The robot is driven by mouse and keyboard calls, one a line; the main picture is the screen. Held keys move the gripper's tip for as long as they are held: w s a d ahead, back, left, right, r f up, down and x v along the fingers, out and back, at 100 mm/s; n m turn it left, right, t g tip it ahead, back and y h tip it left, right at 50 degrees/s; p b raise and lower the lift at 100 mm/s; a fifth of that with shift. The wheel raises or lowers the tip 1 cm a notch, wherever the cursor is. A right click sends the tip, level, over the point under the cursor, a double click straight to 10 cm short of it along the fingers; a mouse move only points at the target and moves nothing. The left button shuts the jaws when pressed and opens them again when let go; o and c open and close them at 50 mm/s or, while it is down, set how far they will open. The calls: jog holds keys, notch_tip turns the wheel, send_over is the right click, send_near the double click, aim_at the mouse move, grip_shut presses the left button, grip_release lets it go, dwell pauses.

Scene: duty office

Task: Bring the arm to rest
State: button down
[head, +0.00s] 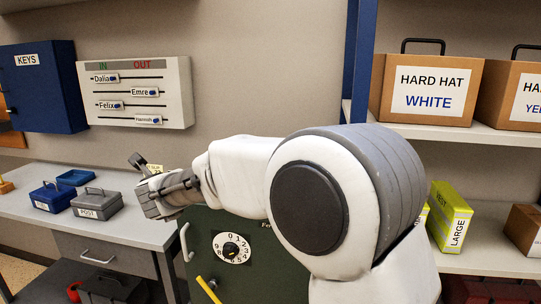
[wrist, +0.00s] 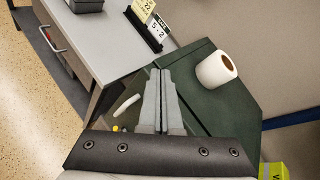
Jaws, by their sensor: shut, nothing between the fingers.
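My gripper (head: 152,196) reaches left from my white arm in the head view, above the right end of the grey desk and beside the green safe. In the wrist view its two grey fingers (wrist: 159,74) lie together, shut with nothing between them. They show over the green safe top (wrist: 228,105), near its edge by the desk. I cannot tell how high above it they are. My bent arm hides part of the safe and the shelf in the head view.
The desk (head: 140,228) bears a blue box (head: 50,198) and grey POST box (head: 97,208). Shelving with cartons (head: 427,91) stands at right.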

jog(key=s+d+r+n+g+y+p, duration=0.1)
jog(key=s+d+r+n, duration=0.4)
jog(key=d+n, duration=0.3)
jog(key=s+d+r+n+g+y+p, duration=0.1)
jog(key=s+d+r+n+p, duration=0.1)
jog(key=s+d+r+n, duration=0.45)
jog(key=s+d+f+n+g+h+p, duration=0.1)
jog(key=s+d+f+n, duration=0.4)
jog(key=s+d, duration=0.6)
jog(key=s+d+f+n+g+h+p, duration=0.1)
jog(key=s+d+f+n+g+h, duration=0.3)
jog(key=s+d+n, duration=0.3)
jog(key=s+d+h, duration=0.1)
jog(key=s+d, duration=0.3)
jog(key=d, duration=0.2)
jog(key=shift+d+f, duration=0.2)
jog(key=shift+f, duration=0.15)
